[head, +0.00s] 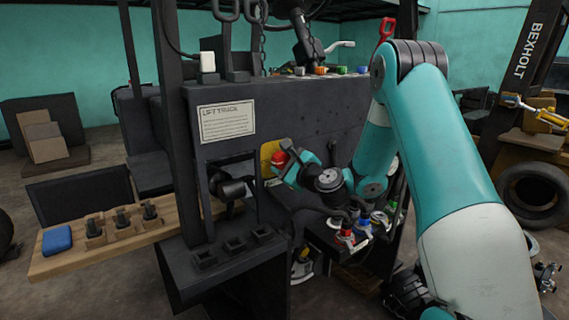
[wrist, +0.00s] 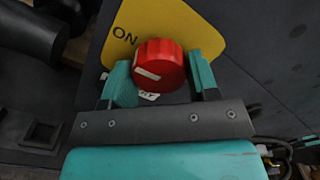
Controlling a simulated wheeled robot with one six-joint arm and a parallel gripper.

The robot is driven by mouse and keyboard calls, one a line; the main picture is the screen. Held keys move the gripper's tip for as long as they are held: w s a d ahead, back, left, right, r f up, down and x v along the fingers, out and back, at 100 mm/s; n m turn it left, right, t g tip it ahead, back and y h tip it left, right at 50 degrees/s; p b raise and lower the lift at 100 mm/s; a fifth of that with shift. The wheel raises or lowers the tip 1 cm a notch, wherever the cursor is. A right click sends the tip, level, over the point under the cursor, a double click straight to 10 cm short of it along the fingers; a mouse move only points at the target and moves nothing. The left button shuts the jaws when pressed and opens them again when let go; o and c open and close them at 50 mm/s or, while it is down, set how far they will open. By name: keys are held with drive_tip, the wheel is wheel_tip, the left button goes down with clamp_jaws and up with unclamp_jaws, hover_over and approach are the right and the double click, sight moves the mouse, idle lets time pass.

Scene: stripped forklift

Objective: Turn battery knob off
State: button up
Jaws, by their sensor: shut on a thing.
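The battery knob is a red ribbed round knob (wrist: 159,62) with a white mark on its face, set on a yellow plate (wrist: 195,32) that reads "ON". The white mark lies at the left of the face, slanting a little. In the head view the knob (head: 279,157) shows on the dark truck panel. My gripper (wrist: 160,80) has one teal finger at each side of the knob and is shut on it. In the head view my gripper (head: 284,166) reaches the knob from the right. A small label below the knob is partly hidden.
A white "LIFT TRUCK" sign (head: 227,120) is left of the knob. Red, blue and green fittings (head: 362,223) stand on a shelf below my wrist. A wooden board (head: 110,240) with a blue block (head: 57,240) sticks out at left. Dark cables run beside my gripper.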

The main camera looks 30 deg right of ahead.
drive_tip(key=n+b, duration=0.3)
drive_tip(key=n, duration=0.1)
drive_tip(key=shift+f+n+b, duration=0.15)
drive_tip(key=shift+n+b, duration=0.2)
drive_tip(key=shift+n, duration=0.05)
drive_tip(key=n+b, duration=0.3)
drive_tip(key=n, duration=0.1)
drive_tip(key=shift+n+b, duration=0.3)
drive_tip(key=shift+b, duration=0.1)
drive_tip(key=n+b, duration=0.4)
drive_tip(key=shift+f+b, duration=0.1)
drive_tip(key=shift+b, duration=0.2)
drive_tip(key=n+b, duration=0.4)
drive_tip(key=shift+r+n, duration=0.2)
drive_tip(key=shift+n, duration=0.1)
drive_tip(key=o, duration=0.9)
drive_tip(key=shift+r, duration=0.1)
